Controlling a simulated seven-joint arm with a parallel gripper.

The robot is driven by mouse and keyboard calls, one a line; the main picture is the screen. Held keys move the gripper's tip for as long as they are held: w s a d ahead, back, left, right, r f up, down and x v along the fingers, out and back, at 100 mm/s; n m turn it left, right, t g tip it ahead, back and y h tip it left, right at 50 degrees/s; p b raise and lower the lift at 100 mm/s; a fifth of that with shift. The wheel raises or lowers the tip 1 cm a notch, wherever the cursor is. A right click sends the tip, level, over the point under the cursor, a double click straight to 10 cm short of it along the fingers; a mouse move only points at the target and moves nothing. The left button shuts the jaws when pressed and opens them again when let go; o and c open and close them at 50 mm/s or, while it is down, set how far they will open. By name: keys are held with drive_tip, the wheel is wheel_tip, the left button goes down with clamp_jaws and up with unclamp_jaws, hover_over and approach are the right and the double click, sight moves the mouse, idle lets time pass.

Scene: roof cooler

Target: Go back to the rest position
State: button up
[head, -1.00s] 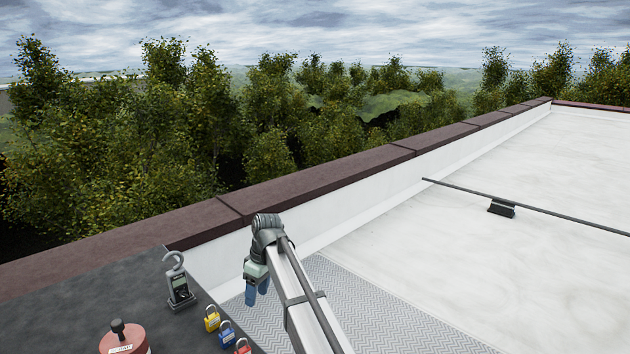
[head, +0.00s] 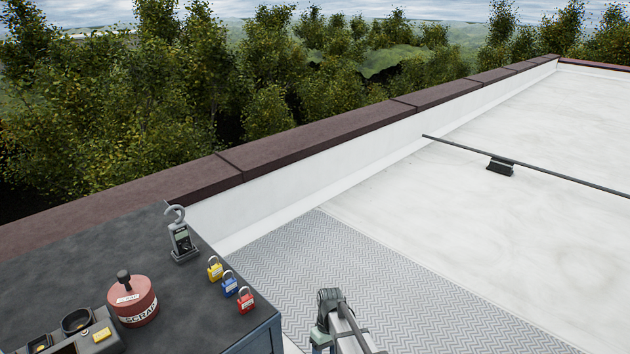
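My arm (head: 345,325) reaches up from the bottom edge, over the grey patterned walkway mat and right of the dark cabinet top. My gripper (head: 320,341) shows only as a pale green-grey piece under the wrist, at the bottom edge. Its fingertips are cut off by the frame, so I cannot see whether it is open or shut or holds anything. No contact with the cabinet shows.
On the cabinet top (head: 75,255) are a clamp meter (head: 181,240), yellow (head: 215,270), blue (head: 229,285) and red (head: 246,303) padlocks, a red scrap canister (head: 134,303) and a compartmented tray (head: 65,343). The walkway mat (head: 400,290) is clear. A pipe (head: 540,169) crosses the roof.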

drive_tip(key=s+d+f+m+g, duration=0.1)
drive_tip(key=s+d+f, duration=0.3)
drive_tip(key=s, duration=0.7)
drive_tip(key=s+d+f+m+g, duration=0.1)
drive_tip(key=s+d+f+m, duration=0.2)
drive_tip(key=s, duration=0.9)
drive_tip(key=s+d+f+m+g, duration=0.1)
drive_tip(key=s+d+f+m, duration=0.1)
drive_tip(key=s+d+f, duration=0.5)
drive_tip(key=s+f, duration=0.2)
drive_tip(key=s, duration=0.2)
drive_tip(key=shift+s+f+m+h, duration=0.3)
